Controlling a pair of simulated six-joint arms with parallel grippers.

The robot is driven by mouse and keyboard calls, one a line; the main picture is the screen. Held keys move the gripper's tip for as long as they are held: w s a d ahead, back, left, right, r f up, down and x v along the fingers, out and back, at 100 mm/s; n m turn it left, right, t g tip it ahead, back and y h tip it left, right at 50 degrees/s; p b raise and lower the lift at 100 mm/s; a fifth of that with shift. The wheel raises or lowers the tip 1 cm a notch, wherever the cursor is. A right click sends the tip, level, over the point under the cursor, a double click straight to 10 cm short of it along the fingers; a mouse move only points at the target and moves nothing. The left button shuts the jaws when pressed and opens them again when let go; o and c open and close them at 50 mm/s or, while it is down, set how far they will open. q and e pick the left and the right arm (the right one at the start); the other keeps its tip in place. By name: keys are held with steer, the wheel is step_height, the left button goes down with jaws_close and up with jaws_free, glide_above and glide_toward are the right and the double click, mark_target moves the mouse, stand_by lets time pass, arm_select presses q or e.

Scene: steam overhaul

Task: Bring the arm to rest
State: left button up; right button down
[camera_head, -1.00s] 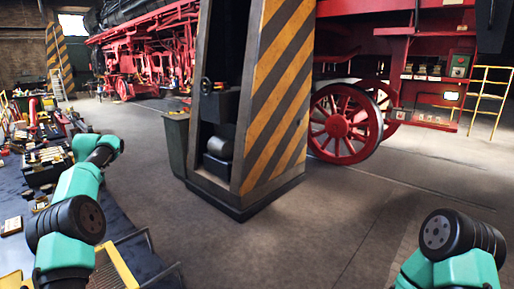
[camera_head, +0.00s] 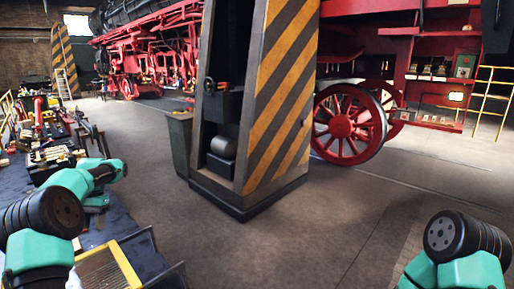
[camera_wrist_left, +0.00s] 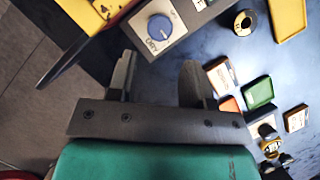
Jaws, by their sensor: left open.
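My left arm (camera_head: 75,182), teal with black joints, comes in at the lower left of the head view and bends over the edge of the workbench (camera_head: 125,222). Its gripper (camera_wrist_left: 158,75) shows clearly in the wrist view. Its two dark fingers stand apart with nothing between them, above the bench edge and close to a grey box with a blue knob (camera_wrist_left: 160,27). In the head view the fingers are mostly hidden by the wrist. My right arm (camera_head: 462,245) shows only a teal link and black joint at the lower right; its gripper is out of the picture.
A striped pillar (camera_head: 278,100) stands ahead, with a red locomotive (camera_head: 150,50) behind. The floor right of it is clear.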

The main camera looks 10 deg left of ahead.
mark_target(93, 247)
arm_select(q)
steer(key=x, duration=0.8)
steer(key=shift+s+f, duration=0.1)
steer(key=shift+f, duration=0.05)
steer(key=shift+n+h, duration=0.7)
steer(key=shift+n, duration=1.2)
